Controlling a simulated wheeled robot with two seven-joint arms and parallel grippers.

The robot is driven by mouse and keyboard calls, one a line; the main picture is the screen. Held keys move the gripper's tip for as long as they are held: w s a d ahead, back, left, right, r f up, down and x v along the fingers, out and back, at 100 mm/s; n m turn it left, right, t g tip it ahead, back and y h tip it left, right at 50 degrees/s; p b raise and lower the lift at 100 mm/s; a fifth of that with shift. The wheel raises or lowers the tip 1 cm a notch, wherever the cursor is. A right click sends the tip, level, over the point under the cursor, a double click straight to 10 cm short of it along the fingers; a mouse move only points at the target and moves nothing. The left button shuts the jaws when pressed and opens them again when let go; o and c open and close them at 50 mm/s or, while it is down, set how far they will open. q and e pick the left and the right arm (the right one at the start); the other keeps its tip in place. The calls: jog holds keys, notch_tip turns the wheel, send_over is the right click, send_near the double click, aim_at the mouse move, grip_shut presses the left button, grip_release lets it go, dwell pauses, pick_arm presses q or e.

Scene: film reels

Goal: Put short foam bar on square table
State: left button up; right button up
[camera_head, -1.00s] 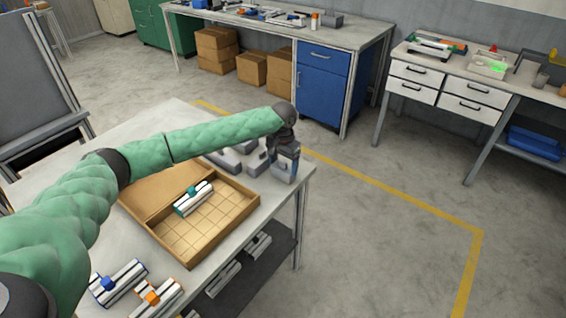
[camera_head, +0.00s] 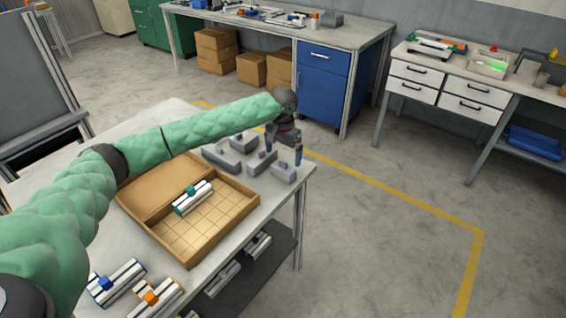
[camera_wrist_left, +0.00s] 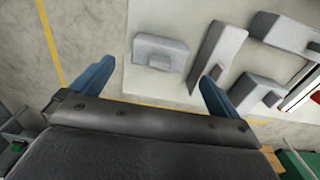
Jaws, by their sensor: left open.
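Several grey foam pieces lie at the far right corner of the near white table (camera_head: 222,205). The shortest-looking one, a grey block (camera_head: 284,172), lies near the table's right edge. It also shows in the left wrist view (camera_wrist_left: 160,52), flat on the pale tabletop. A longer grey bar (camera_wrist_left: 217,58) lies to its right there. My left gripper (camera_head: 284,147) is open and empty above the short block, apart from it. Its blue fingers (camera_wrist_left: 153,88) spread to either side in the wrist view, with the block between and beyond them. My right gripper is not visible.
A cardboard tray (camera_head: 210,230) with a white and teal piece (camera_head: 193,197) stands left of the foam pieces. Two more white pieces lie in front, with blue (camera_head: 106,283) and orange (camera_head: 151,298) parts. Open floor lies right of the table.

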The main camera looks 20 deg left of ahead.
aim_at(283, 162)
pick_arm(q)
notch_tip(283, 162, up, 8)
jog(key=b, duration=0.1)
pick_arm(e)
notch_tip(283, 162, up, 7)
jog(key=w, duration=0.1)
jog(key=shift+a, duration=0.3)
pick_arm(q)
jog(key=shift+f, duration=0.1)
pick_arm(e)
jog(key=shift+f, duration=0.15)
